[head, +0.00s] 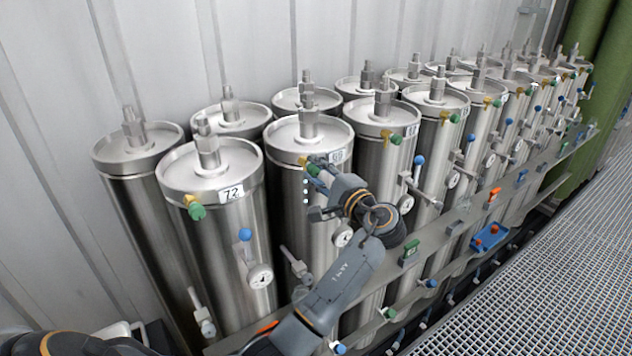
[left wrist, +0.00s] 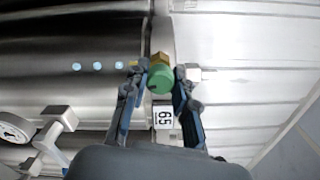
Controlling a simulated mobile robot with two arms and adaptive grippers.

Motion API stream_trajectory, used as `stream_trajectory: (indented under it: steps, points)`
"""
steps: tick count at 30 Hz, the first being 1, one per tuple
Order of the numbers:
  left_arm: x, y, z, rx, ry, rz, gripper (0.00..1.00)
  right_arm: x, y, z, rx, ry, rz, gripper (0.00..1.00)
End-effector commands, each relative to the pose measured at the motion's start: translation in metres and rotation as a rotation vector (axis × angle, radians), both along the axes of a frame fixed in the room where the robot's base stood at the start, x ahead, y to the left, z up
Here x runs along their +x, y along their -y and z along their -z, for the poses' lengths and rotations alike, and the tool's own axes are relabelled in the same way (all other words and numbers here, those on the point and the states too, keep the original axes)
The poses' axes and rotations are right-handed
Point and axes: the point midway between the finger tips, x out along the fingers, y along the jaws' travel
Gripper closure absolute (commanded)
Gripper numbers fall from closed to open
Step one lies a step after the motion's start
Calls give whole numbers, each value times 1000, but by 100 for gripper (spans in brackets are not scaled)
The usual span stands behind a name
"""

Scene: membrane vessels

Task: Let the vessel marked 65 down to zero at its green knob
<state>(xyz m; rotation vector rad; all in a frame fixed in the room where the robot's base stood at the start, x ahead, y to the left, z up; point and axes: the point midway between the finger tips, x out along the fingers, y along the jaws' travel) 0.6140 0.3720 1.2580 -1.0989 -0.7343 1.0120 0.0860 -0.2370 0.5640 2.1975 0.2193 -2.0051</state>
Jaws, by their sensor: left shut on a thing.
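The vessel marked 65 (head: 293,205) is a steel cylinder in the front row, just right of the vessel marked 72. Its label (left wrist: 163,118) reads 65 in the left wrist view. The green knob (left wrist: 160,80) sits on a brass fitting near its top rim and shows small in the head view (head: 313,169). My left gripper (left wrist: 164,72) is shut on the green knob, one finger on each side of it. In the head view, the left gripper (head: 318,184) partly hides the knob and label. A gauge (head: 343,236) shows lower down; its needle is too small to read. My right gripper is out of view.
The vessel marked 72 (head: 222,232) stands close on the left with its own green knob (head: 196,211). More vessels crowd the right and back. A metal rail (head: 385,287) runs along the front, holding a blue tray (head: 489,238). Grating (head: 545,255) lies at the right.

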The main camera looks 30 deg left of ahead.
Motion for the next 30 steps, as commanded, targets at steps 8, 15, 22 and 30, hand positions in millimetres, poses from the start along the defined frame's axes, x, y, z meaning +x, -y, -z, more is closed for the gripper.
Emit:
stream_trajectory:
  steps: [8,15,22,30]
  points:
    - [0,0,8,-104,249,0,100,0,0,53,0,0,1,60]
    - [0,0,8,-192,459,-1,100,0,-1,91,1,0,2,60]
    - [0,0,8,-275,660,0,100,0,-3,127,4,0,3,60]
    - [0,0,8,-375,897,-2,100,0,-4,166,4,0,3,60]
